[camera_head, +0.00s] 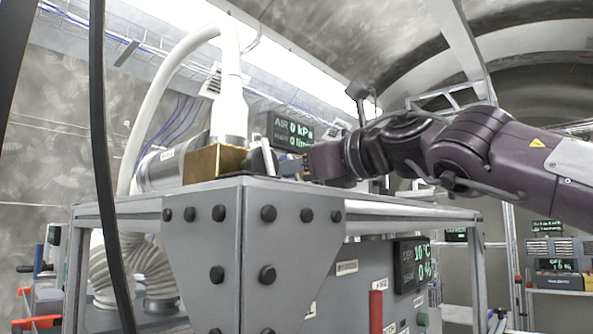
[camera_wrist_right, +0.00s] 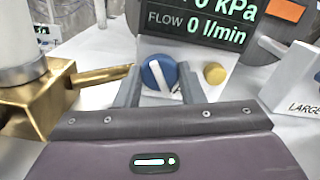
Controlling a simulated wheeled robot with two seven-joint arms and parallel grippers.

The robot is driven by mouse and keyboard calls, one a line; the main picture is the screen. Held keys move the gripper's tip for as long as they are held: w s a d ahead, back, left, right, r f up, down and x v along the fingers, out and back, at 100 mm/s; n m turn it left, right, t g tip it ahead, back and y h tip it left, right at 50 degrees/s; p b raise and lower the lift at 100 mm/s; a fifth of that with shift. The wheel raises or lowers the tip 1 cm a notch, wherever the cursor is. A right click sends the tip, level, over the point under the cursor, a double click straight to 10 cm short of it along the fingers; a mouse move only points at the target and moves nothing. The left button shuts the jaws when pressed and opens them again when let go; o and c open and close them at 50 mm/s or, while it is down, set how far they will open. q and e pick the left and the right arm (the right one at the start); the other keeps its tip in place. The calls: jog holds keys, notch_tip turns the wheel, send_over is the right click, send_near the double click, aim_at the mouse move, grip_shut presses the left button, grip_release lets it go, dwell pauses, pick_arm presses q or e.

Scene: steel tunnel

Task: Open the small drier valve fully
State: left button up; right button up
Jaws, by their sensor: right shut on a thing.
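A round blue valve knob (camera_wrist_right: 159,75) with a slanted white bar across it is in the middle of the right wrist view. No label on it can be read. My right gripper (camera_wrist_right: 160,88) has one finger on each side of the knob and is shut on it. In the head view my right gripper (camera_head: 282,161) reaches in from the right, just right of a brass block (camera_head: 214,163), and the knob is mostly hidden there. My left gripper is in neither view.
The brass block and its rod (camera_wrist_right: 112,76) lie close left of the fingers. A small yellow knob (camera_wrist_right: 215,73) is close right. Behind stands a display (camera_wrist_right: 205,22) reading 0 kPa and 0 l/min. A "LARGE" label (camera_wrist_right: 303,106) is at right. A white hose (camera_head: 168,80) arches at left.

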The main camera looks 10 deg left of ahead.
jog(key=shift+n, duration=0.5)
jog(key=o, duration=1)
jog(key=shift+s+d+f+b, duration=0.1)
jog(key=shift+s+d+b, duration=0.05)
jog(key=shift+d+b, duration=0.2)
jog(key=b+v, duration=0.3)
jog(key=v, duration=0.3)
jog(key=shift+s+d, duration=0.1)
jog(key=shift+d, duration=0.05)
jog(key=shift+s+d, duration=0.25)
